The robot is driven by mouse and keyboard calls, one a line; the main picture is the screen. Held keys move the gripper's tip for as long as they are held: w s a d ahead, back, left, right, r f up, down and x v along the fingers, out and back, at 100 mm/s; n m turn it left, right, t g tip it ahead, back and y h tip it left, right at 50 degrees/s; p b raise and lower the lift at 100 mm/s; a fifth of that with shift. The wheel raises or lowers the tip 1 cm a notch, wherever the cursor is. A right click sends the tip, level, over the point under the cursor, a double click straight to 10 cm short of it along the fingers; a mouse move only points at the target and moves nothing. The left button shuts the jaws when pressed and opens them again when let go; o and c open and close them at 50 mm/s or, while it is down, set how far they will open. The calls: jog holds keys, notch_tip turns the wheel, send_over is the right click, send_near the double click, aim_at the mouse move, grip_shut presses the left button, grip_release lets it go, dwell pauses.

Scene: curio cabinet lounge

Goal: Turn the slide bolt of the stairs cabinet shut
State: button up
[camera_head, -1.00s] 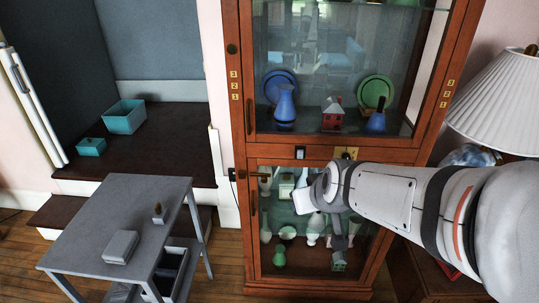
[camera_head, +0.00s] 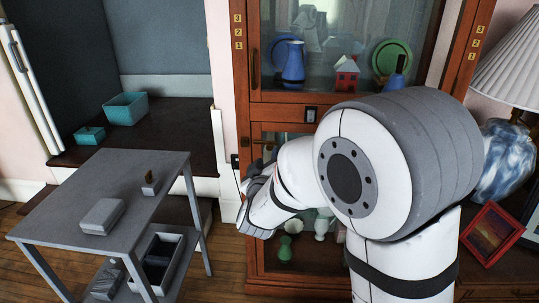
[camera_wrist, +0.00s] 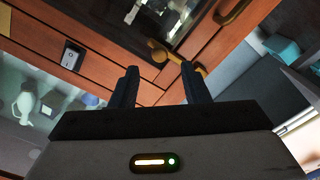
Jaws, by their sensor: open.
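The stairs cabinet appears to be the tall wooden cabinet with glass doors (camera_head: 330,97) in the head view. In the wrist view a brass slide bolt (camera_wrist: 178,56) sits on the reddish wood, with a rounded knob end and a bar running to the right. My gripper (camera_wrist: 158,80) is open and empty, its two dark fingers pointing at the wood just short of the bolt. The bolt shows beyond and between the fingertips; I cannot tell whether they touch it. In the head view my wrist and arm cover much of the lower door.
A brass handle (camera_wrist: 234,10) is close by in the wrist view. A small dark switch plate (camera_head: 311,114) is on the cabinet's middle rail. A grey table (camera_head: 70,200) stands at the left. A lamp (camera_head: 515,70) and a red picture frame (camera_head: 490,232) are at the right.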

aim_at(269, 148)
jog(key=shift+w+d+b, duration=0.1)
jog(key=shift+w+b, duration=0.3)
jog(key=shift+w, duration=2.35)
jog(key=shift+c, duration=0.5)
grip_shut()
